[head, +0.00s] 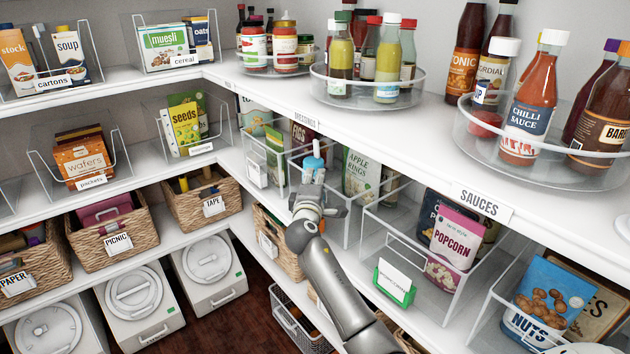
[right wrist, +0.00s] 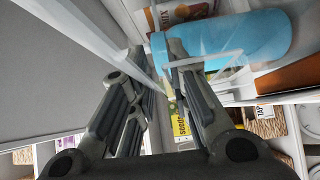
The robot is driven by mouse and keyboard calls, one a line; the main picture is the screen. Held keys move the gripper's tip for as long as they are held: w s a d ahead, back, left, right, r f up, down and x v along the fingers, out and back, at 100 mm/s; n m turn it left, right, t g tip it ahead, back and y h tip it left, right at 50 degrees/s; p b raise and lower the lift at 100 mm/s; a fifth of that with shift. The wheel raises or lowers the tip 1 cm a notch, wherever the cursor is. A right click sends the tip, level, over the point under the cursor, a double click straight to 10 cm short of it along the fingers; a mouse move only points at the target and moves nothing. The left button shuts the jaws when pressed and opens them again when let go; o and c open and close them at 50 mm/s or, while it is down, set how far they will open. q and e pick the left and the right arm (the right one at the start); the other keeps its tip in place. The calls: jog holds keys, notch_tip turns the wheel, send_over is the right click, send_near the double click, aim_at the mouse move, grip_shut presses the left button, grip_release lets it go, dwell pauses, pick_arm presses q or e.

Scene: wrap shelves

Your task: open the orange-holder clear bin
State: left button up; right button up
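No orange label holder can be made out on any bin in the head view. My right gripper (head: 312,198) is at the middle shelf, in front of a clear bin (head: 345,217) that holds an apple rings bag (head: 357,172) and a light-blue item (head: 313,163). The gripper covers part of this bin's front. In the right wrist view the fingers (right wrist: 155,58) stand apart, with a pale clear edge near their tips; contact cannot be told. The light-blue item (right wrist: 225,40) is close beside the right finger. My left gripper is not in view.
A clear bin with a green holder (head: 395,285) and popcorn stands to the right, and a nuts bin (head: 510,325) beyond. Another clear bin (head: 256,168) is to the left. The sauces shelf (head: 425,150) overhangs the middle shelf. Wicker baskets (head: 112,238) sit below.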

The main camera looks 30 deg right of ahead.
grip_shut()
jog(key=shift+a, duration=0.15)
jog(key=shift+a+f, duration=0.1)
jog(key=shift+a, duration=0.25)
jog(key=s+a+b, duration=0.1)
jog(key=a+b, duration=0.1)
jog(key=a, duration=1.1)
jog(key=o, duration=0.6)
grip_release()
jog(key=shift+o, duration=0.2)
jog(key=shift+s, duration=0.1)
